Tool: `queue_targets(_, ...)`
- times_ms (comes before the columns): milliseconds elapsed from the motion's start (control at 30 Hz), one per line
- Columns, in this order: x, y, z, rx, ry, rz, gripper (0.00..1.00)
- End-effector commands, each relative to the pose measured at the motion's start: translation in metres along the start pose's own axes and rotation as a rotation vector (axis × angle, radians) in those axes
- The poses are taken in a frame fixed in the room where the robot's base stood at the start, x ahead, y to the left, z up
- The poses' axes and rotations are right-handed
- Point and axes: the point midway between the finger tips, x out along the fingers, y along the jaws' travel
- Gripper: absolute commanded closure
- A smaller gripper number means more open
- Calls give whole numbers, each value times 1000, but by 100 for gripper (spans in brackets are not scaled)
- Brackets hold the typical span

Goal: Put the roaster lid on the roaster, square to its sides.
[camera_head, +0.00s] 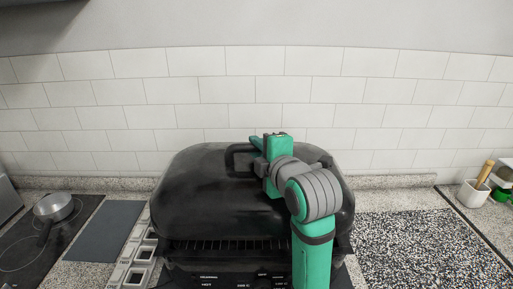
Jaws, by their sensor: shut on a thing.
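The black, domed roaster lid (205,190) fills the middle of the head view, with a raised dark handle (238,161) on top. My green and grey gripper (257,152) is shut on the lid at this handle; its fingertips are partly hidden by the wrist. The lid is over the black roaster (208,271), whose front panel with printed labels shows below it. A dark ribbed strip shows between the lid's front edge and that panel. The lid's front edge looks roughly parallel to the roaster's front. I cannot tell whether lid and roaster touch. My arm covers the right front.
A small pan (53,207) sits on a dark hob at left, beside a grey mat (104,231) and a pale slotted rack (134,264). A speckled board (430,245) lies at right, with a white utensil pot (473,194) beyond it. A tiled wall is behind.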

Motion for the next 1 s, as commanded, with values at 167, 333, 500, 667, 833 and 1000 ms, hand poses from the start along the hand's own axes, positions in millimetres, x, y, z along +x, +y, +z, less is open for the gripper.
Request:
queue_targets(167, 1, -8, 2, 1, -1, 5, 100)
queue_targets(333, 3, -20, 3, 0, -2, 4, 100)
queue_targets(500, 5, -32, 4, 1, -2, 5, 100)
queue_targets(667, 7, -43, 4, 0, -2, 4, 100)
queue_targets(833, 9, -51, 4, -1, 0, 6, 100)
queue_targets(1000, 10, -56, 4, -1, 0, 5, 100)
